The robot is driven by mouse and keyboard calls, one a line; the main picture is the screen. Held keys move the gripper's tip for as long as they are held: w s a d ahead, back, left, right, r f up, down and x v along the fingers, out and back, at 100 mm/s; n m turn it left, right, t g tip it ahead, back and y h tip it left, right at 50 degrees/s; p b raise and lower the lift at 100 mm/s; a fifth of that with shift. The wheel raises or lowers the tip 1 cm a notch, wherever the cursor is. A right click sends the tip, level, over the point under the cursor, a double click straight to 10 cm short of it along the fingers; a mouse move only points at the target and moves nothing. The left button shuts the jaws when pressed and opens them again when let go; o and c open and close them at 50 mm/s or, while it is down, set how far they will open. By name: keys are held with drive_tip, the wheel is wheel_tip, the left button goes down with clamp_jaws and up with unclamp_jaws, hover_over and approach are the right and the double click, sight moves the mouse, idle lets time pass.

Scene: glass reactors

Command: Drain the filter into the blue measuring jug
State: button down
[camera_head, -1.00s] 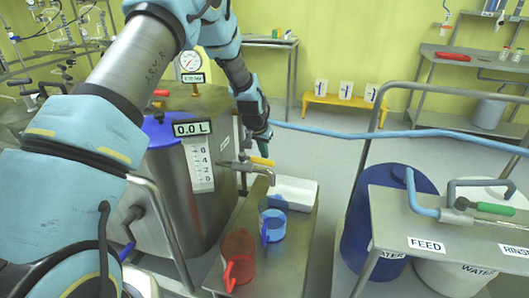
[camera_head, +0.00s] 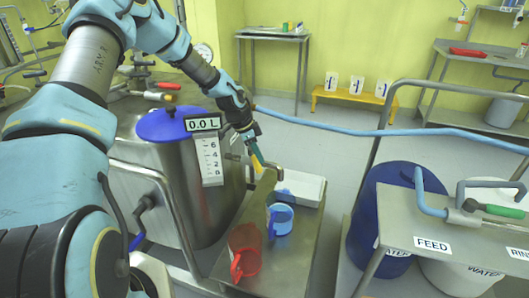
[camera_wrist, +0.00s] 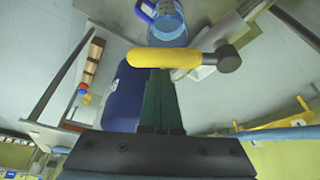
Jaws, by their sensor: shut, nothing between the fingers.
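The filter is a steel vessel (camera_head: 180,190) with a blue lid, a level scale and a display (camera_head: 203,123) reading 0.0 L. Its outlet valve (camera_head: 272,168) sticks out to the right with a yellow handle, which shows clearly in the wrist view (camera_wrist: 165,57). The blue measuring jug (camera_head: 281,221) stands on the steel stand near the outlet; it shows at the top of the wrist view (camera_wrist: 167,24). My gripper (camera_head: 257,157) is shut and empty, with its green fingers (camera_wrist: 160,90) close to the handle. Contact with the handle cannot be told.
A red jug (camera_head: 244,252) stands in front of the blue one on the stand (camera_head: 276,270). A blue drum (camera_head: 400,195) and a steel cart (camera_head: 465,255) labelled FEED stand to the right. A blue hose (camera_head: 345,130) crosses behind.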

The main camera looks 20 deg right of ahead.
drive_tip(key=shift+w+a, duration=0.2)
drive_tip(key=shift+a, duration=0.9)
